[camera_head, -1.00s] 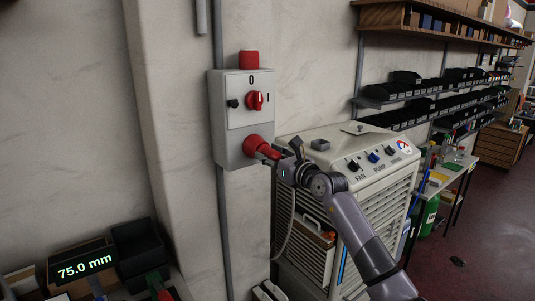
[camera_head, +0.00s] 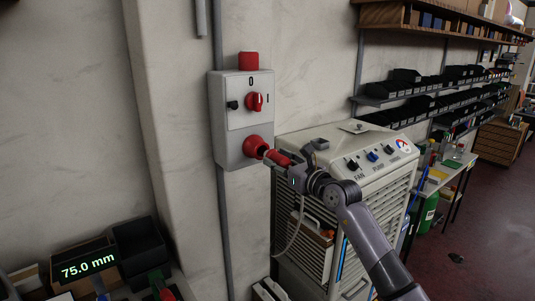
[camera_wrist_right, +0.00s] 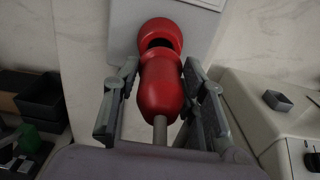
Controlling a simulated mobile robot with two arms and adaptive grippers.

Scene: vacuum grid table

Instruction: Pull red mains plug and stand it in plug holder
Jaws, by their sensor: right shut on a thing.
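A red socket (camera_head: 256,147) sits low on the grey wall switch box (camera_head: 228,150). The red mains plug (camera_head: 277,158) is just in front of it, with its cable running down from my gripper. My right gripper (camera_head: 288,164) is shut on the plug. In the right wrist view the plug (camera_wrist_right: 161,90) lies between the two fingers (camera_wrist_right: 160,70), and the socket's dark opening (camera_wrist_right: 160,43) shows above its front end. I cannot tell whether the pins are fully clear. My left gripper is not in view. I cannot make out a plug holder for certain.
A cream cooler cabinet (camera_head: 330,137) with knobs stands close beside my right arm. At the lower left are a black bin (camera_head: 138,245), a 75.0 mm display (camera_head: 88,267) and a green object (camera_head: 158,275). Shelves with black bins line the right wall.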

